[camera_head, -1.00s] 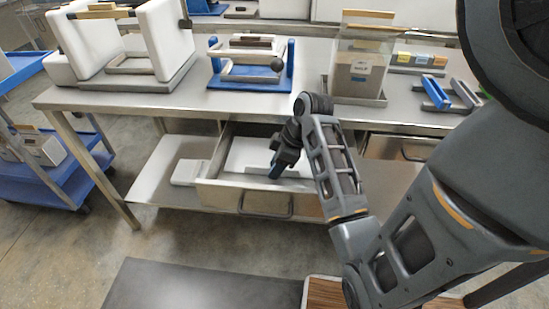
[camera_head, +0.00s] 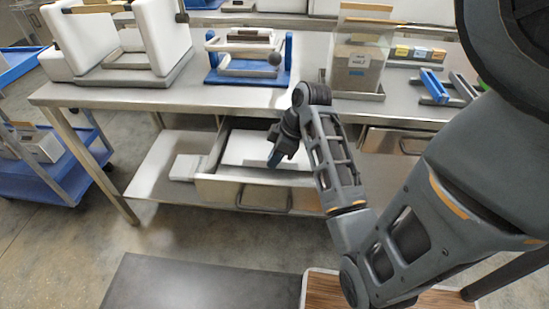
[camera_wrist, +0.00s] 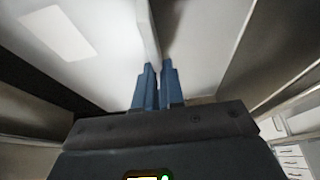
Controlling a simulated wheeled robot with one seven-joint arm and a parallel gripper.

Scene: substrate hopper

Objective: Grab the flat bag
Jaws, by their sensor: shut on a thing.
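The white flat bag (camera_head: 248,148) shows in the head view inside the open drawer below the worktable. My gripper (camera_head: 275,159) reaches down over the drawer, with its blue fingers at the bag. In the wrist view the two blue fingers (camera_wrist: 158,88) are close together. A thin pale edge of the bag (camera_wrist: 147,28) runs down between their tips, so the gripper is shut on it. The bag's lower part is hard to make out against the pale drawer interior.
The drawer front (camera_head: 245,194) and its side walls surround the bag. The metal worktable (camera_head: 185,97) lies above, carrying a blue-based fixture (camera_head: 250,72) and a clear hopper (camera_head: 357,62).

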